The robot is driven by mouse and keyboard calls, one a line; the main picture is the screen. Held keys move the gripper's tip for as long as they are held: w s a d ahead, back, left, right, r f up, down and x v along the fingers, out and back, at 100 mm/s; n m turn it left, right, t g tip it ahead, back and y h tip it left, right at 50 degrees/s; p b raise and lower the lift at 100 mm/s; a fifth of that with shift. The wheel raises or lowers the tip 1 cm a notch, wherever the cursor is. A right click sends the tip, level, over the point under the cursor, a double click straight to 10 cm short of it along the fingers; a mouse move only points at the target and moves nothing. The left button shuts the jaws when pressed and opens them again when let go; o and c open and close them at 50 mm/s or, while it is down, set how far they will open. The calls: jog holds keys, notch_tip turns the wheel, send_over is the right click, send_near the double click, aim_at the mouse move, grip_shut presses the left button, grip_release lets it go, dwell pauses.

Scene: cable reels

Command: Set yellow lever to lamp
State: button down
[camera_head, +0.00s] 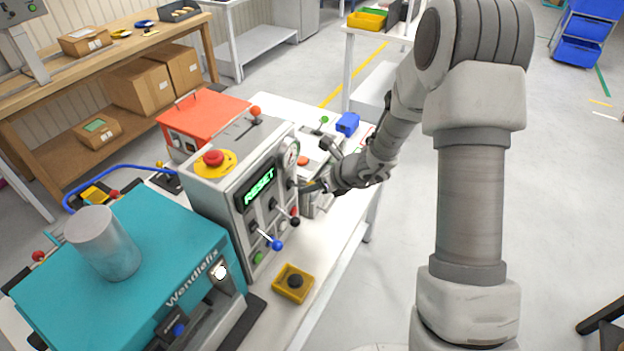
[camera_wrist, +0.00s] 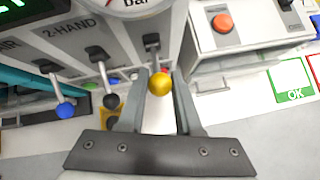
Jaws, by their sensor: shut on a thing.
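The yellow lever's ball knob (camera_wrist: 159,85) sits between the two fingers of my gripper (camera_wrist: 161,77) in the wrist view. The gripper is shut on it. Its metal stem (camera_wrist: 152,50) runs up to the panel below a dial gauge. In the head view my gripper (camera_head: 316,187) is at the right side of the grey control box (camera_head: 217,192), and the yellow knob is hidden there. I cannot make out a lamp label or read the lever's setting.
Left of the gripper are a black-knobbed lever (camera_wrist: 111,101) and a blue-knobbed lever (camera_wrist: 65,110). A box with a red button (camera_wrist: 222,23) stands close on the right.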

jog(key=shift+r+g+h+p, duration=0.2)
jog(key=shift+g+h+p, duration=0.1)
jog(key=shift+p, duration=0.25)
jog(key=c, duration=0.6)
grip_release()
jog(key=shift+r, duration=0.1)
jog(key=p+v, duration=0.1)
jog(key=v, duration=1.6)
jog(key=shift+s+p, duration=0.1)
jog(key=shift+p, duration=0.2)
